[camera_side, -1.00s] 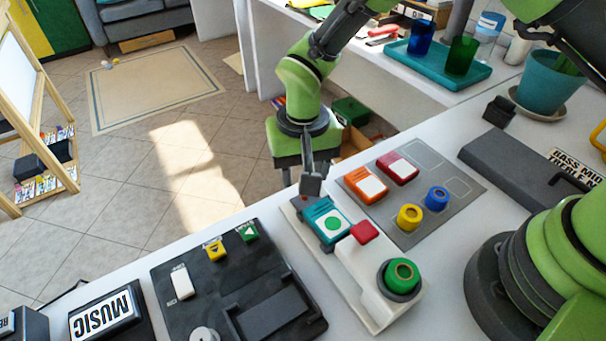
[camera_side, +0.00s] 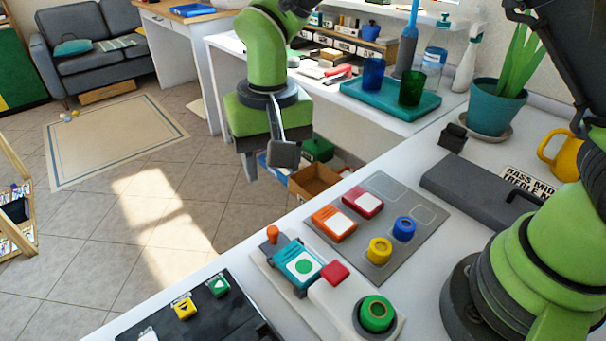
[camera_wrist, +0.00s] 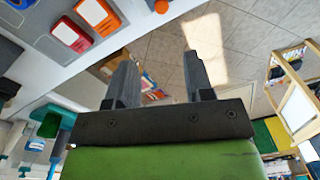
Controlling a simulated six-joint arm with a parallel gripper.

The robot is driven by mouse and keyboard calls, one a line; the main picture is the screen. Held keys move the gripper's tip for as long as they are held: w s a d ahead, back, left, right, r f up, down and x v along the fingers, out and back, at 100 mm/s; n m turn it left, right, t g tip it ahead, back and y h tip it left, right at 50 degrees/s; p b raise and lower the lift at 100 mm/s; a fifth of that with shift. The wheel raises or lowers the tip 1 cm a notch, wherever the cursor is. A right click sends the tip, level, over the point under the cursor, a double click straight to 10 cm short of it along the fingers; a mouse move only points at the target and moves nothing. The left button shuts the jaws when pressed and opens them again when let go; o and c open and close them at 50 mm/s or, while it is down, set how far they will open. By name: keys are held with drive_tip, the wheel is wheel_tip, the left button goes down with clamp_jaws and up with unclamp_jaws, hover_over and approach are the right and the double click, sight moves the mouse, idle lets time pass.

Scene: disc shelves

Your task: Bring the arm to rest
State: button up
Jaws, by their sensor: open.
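My gripper (camera_side: 267,158) hangs open and empty above the far edge of the white counter in the side view, with floor behind it. Its two dark fingers stand apart with nothing between them in the wrist view (camera_wrist: 162,80). A teal block with a green dot (camera_side: 300,264) sits on the white device (camera_side: 335,302), beside a small orange knob (camera_side: 272,233). My gripper is apart from both. The orange knob also shows at the top of the wrist view (camera_wrist: 161,6).
A grey pad (camera_side: 393,228) holds orange and red blocks with yellow and blue rings. A green ring (camera_side: 376,313) sits on the device's near end. A black player (camera_side: 205,312) is at the lower left. A teal tray (camera_side: 390,100) with cups stands behind.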

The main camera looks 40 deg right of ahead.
drive_tip(key=s+d+r+t+y, duration=0.1)
drive_tip(key=s+d+r+t, duration=0.1)
drive_tip(key=s+d+r, duration=0.35)
drive_tip(key=s+d+r+t+y, duration=0.1)
drive_tip(key=s+d+r, duration=0.15)
drive_tip(key=r, duration=0.55)
drive_tip(key=s+d+r+t, duration=0.2)
drive_tip(key=s+d, duration=0.3)
drive_tip(key=s, duration=0.5)
drive_tip(key=shift+t, duration=0.9)
